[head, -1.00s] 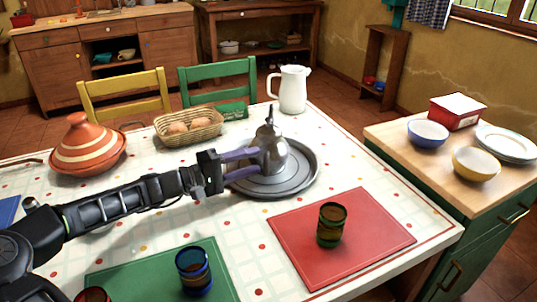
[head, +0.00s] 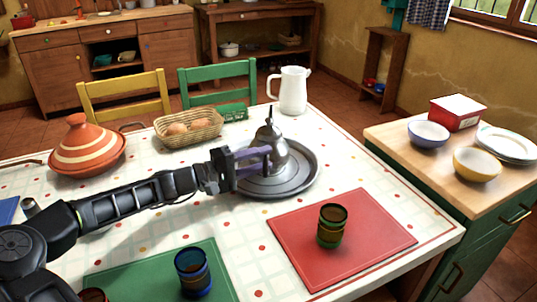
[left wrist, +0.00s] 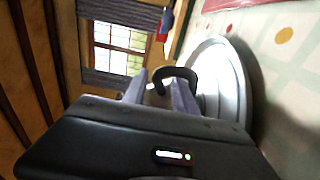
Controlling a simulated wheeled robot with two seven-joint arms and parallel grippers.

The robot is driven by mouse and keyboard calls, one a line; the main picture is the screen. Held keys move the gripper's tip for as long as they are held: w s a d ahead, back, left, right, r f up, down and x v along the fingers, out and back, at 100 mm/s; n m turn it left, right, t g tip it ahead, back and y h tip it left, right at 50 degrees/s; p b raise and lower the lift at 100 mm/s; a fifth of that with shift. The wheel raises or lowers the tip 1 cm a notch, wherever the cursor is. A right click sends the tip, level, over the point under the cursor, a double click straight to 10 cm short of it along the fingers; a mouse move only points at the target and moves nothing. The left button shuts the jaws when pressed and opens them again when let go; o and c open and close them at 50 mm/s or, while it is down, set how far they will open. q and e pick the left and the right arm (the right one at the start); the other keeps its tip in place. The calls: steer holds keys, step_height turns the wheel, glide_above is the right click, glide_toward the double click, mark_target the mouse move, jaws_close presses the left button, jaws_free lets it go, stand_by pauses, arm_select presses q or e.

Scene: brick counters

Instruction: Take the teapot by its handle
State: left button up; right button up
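The silver teapot (head: 271,146) stands upright on a round grey metal tray (head: 290,187) on the table. Its dark curved handle (left wrist: 178,73) shows in the left wrist view, close to the fingertips and across the space between them. My left gripper (head: 263,160) has purple fingers, which reach the teapot's left side in the head view. In the left wrist view its fingers (left wrist: 158,92) stand apart, with no clear grip on the handle. In the head view the gripper hides the handle. My right gripper is not in view.
A bread basket (head: 189,127) and a white jug (head: 292,90) stand behind the tray. A terracotta tagine (head: 87,148) is at the left. A dark glass (head: 331,226) stands on the red placemat (head: 375,235), a blue glass (head: 193,272) on the green placemat (head: 140,278).

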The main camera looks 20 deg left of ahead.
arm_select(q)
jaws_close()
steer(key=shift+f, duration=0.1)
stand_by(0.3)
steer(key=shift+r, duration=0.2)
stand_by(0.4)
